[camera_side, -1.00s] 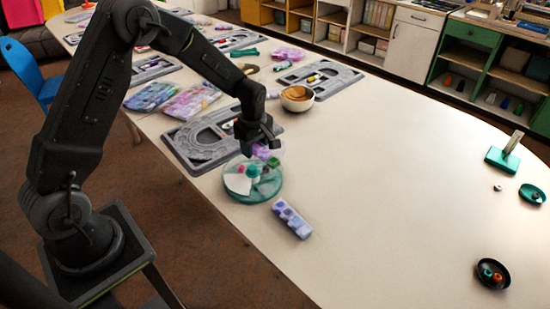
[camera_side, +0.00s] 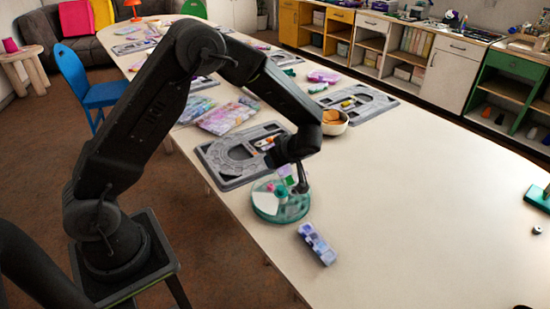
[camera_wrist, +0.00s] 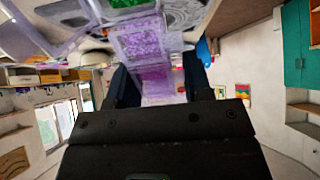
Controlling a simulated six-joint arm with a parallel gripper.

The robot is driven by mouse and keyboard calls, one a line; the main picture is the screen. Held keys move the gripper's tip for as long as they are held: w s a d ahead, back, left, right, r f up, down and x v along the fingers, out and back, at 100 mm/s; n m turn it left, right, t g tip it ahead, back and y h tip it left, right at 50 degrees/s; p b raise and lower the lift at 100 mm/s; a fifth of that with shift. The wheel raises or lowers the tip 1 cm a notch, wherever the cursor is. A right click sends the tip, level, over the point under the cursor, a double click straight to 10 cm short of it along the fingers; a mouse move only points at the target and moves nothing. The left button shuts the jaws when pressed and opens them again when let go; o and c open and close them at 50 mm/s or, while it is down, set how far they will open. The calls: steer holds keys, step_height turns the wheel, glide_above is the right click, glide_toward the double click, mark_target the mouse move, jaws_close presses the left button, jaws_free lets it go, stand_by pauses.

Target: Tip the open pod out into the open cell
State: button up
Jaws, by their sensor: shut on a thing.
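My gripper (camera_side: 297,182) is just above the round teal tray (camera_side: 268,214), with the wrist tilted over. In the wrist view its fingers (camera_wrist: 157,88) are shut on a translucent purple pod (camera_wrist: 155,75). Purple and green patches of what seems to be the same pod show beside the gripper in the side view (camera_side: 286,173). Beyond the fingers are compartments of purple beads (camera_wrist: 138,44) and a green one (camera_wrist: 128,3). I cannot tell whether these belong to the held pod. The tray holds white, pink and green pieces; which cell is open cannot be told.
A purple-blue strip of pods (camera_side: 317,244) lies in front of the tray. A grey bead board (camera_side: 217,170) lies behind it. A bowl (camera_side: 335,123) and another grey board (camera_side: 380,107) stand farther back. The table to the right is mostly clear.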

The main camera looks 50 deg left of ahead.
mark_target(288, 165)
steer(key=y, duration=0.1)
steer(key=d+y, duration=0.2)
steer(key=y, duration=0.1)
steer(key=shift+d+r, duration=0.15)
steer(key=shift+r, duration=0.1)
steer(key=d+y, duration=0.2)
steer(key=y, duration=0.1)
steer(key=shift+d, duration=0.1)
steer(key=shift+d+r+y, duration=0.1)
steer(key=shift+d+y, duration=1.35)
steer(key=shift+y, duration=0.55)
steer(key=shift+a, duration=0.1)
